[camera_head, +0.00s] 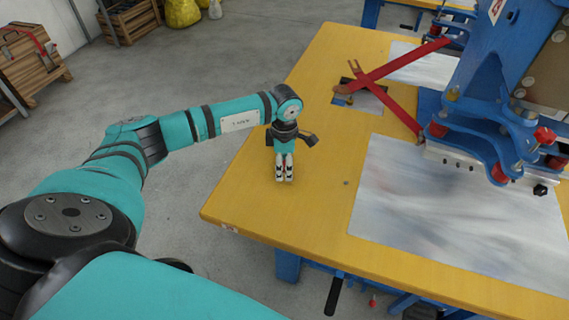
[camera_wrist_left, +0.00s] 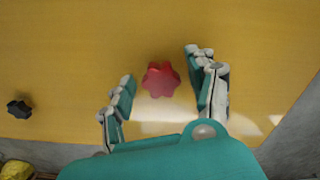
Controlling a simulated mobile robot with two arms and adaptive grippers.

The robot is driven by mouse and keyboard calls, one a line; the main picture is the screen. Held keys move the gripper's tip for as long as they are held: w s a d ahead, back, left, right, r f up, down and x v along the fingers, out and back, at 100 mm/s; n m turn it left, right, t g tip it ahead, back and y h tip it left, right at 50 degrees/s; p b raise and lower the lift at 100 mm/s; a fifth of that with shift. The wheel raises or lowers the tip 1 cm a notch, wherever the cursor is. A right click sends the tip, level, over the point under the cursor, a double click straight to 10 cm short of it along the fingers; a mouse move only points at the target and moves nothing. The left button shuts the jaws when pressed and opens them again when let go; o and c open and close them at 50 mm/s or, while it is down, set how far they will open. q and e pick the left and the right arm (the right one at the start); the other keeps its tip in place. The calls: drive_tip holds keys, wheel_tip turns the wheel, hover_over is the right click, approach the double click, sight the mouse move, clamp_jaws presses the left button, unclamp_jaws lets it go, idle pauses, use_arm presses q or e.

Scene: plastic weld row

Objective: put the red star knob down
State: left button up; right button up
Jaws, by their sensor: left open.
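The red star knob (camera_wrist_left: 161,81) lies on the yellow tabletop (camera_wrist_left: 60,50) in the left wrist view. My left gripper (camera_wrist_left: 160,92) is open, with one finger on each side of the knob and a visible gap to each. In the head view my left gripper (camera_head: 284,179) points down over the near left part of the yellow table (camera_head: 320,215). The knob is largely hidden there behind the fingers. My right gripper is in neither view.
A dark knob (camera_wrist_left: 19,109) lies on the tabletop in the left wrist view. A shiny metal sheet (camera_head: 450,205) covers the table's right part. A blue machine (camera_head: 480,95) with red arms (camera_head: 400,112) stands behind it. The table's left edge is close to my gripper.

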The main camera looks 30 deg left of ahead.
use_arm(q)
drive_tip(key=shift+w+r, duration=0.1)
drive_tip(key=shift+r, duration=0.45)
wheel_tip(320, 180, up, 11)
drive_tip(key=b, duration=0.1)
